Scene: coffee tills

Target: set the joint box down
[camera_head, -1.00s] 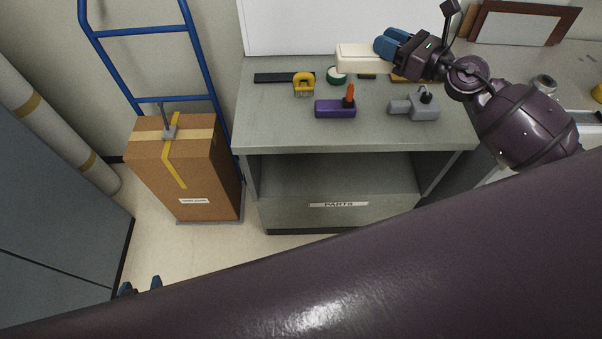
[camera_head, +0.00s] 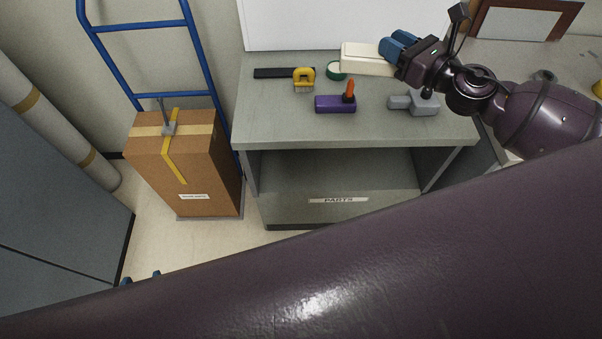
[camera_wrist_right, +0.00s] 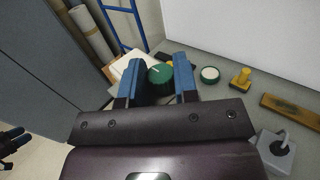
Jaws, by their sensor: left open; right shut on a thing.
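The cream box (camera_head: 367,58), which I take to be the joint box, is at the back of the grey bench (camera_head: 275,128) in the head view. My right gripper (camera_head: 396,47) is shut on its right end. I cannot tell whether its underside touches the bench. In the right wrist view, a cream surface (camera_wrist_right: 122,68) and a green round piece (camera_wrist_right: 160,74) show between and beside the blue fingertips of my right gripper (camera_wrist_right: 159,75). My left gripper (camera_head: 141,279) is low at the left, open and empty, with only its blue tips showing over my arm.
The bench also holds a black bar (camera_head: 275,72), a yellow-handled tool (camera_head: 304,80), a green ring (camera_head: 334,70), a purple block (camera_head: 333,104) with an orange lever, and a grey block (camera_head: 423,104). The bench's front strip is clear. A taped carton (camera_head: 205,165) stands left.

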